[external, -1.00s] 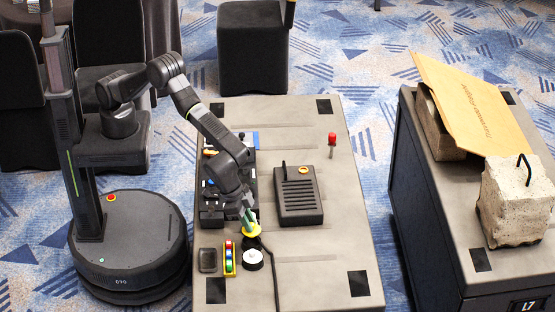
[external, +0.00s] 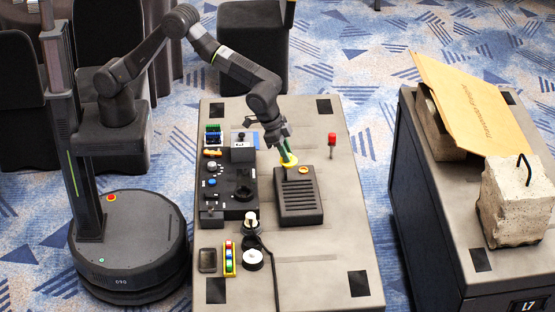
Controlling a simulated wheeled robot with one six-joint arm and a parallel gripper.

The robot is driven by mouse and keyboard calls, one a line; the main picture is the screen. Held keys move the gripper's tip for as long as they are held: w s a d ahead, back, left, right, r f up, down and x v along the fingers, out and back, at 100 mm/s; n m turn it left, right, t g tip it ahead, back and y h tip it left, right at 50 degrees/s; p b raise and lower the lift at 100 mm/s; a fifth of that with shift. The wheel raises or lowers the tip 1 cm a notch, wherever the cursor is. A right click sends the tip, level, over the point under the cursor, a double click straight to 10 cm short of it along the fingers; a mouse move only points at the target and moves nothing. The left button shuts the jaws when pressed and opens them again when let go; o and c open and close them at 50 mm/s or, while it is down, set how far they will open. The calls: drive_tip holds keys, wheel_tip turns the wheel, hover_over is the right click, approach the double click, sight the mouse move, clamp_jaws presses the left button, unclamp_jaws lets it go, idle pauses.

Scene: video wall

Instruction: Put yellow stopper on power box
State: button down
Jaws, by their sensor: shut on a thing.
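My gripper (external: 284,150) is shut on the yellow stopper (external: 290,163), a disc-like piece with a green part showing between the fingers. The stopper is over the far left corner of the power box (external: 300,204), a dark grey box with a slotted top. A small upright lever stood at that corner; the stopper and gripper now cover most of it. I cannot tell whether the stopper touches the box or lever. A yellow-ringed round feature (external: 303,170) sits on the box's far right corner.
A dark control panel (external: 228,190) with knobs lies left of the box. A white-topped post (external: 251,218), a round white-topped piece (external: 252,259), a colored button strip (external: 230,259) and a small tray (external: 207,260) are nearer. A red-topped switch (external: 332,140) stands right. The table's right side (external: 345,230) is clear.

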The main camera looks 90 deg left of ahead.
drive_tip(key=f, duration=0.3)
drive_tip(key=f+p, duration=0.1)
drive_tip(key=f, duration=0.1)
drive_tip(key=shift+w+a+f, duration=0.15)
drive_tip(key=shift+a+f, duration=0.05)
drive_tip(key=shift+a, duration=0.15)
drive_tip(key=shift+f, duration=2.4)
drive_tip(key=c, duration=1.3)
unclamp_jaws()
drive_tip(key=shift+r+p, duration=0.15)
drive_tip(key=shift+p, duration=0.15)
drive_tip(key=shift+r, duration=0.15)
drive_tip(key=b+v, duration=0.1)
drive_tip(key=v, duration=1)
drive_tip(key=shift+s+r+b, duration=0.25)
drive_tip(key=shift+r+b, duration=0.05)
drive_tip(key=shift+b, duration=0.05)
